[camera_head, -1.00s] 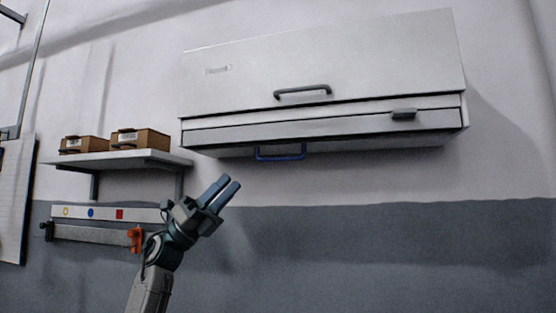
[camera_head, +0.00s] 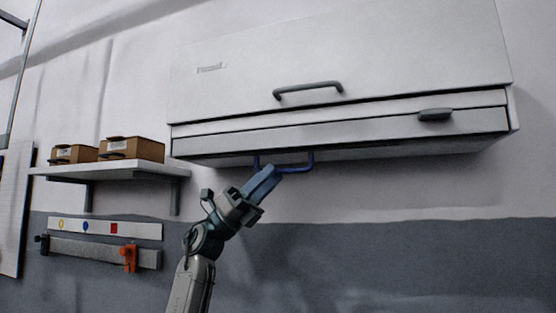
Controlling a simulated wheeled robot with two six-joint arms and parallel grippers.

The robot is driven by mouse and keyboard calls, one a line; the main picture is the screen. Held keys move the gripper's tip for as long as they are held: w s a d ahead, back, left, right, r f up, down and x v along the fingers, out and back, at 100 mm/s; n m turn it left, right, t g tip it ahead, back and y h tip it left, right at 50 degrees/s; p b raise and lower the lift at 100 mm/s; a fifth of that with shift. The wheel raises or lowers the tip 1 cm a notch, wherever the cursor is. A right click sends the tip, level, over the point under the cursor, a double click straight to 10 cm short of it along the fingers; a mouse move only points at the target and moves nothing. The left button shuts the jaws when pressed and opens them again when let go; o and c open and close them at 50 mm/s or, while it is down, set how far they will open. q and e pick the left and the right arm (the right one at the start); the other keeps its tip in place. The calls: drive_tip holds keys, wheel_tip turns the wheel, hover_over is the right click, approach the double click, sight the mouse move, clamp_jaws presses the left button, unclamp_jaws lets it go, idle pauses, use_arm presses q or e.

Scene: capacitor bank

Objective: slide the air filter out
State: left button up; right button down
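A white wall cabinet (camera_head: 330,75) fills the upper right, with a narrow front strip along its bottom. A blue U-shaped handle (camera_head: 310,163) hangs below the cabinet's underside. The filter body itself is hidden inside or behind the front edge. My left gripper (camera_head: 270,177) is raised to this handle from below. Its blue fingers overlap the handle's lower left part and show no clear gap. I cannot tell whether the bar lies between them. My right gripper is not in view.
The cabinet has a grey bar handle (camera_head: 308,88) on its front and a dark grey latch (camera_head: 435,115) at right. A shelf (camera_head: 150,172) with two cardboard boxes is at left, above a rail with an orange clamp (camera_head: 130,258).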

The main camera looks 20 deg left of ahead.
use_arm(q)
drive_tip(key=shift+x, duration=0.8)
drive_tip(key=shift+w+d+r+p, duration=0.15)
drive_tip(key=shift+w+d+p, duration=0.1)
drive_tip(key=shift+w+p, duration=0.1)
drive_tip(key=shift+d+r, duration=0.2)
drive_tip(key=shift+s, duration=0.1)
drive_tip(key=shift+c, duration=0.4)
clamp_jaws()
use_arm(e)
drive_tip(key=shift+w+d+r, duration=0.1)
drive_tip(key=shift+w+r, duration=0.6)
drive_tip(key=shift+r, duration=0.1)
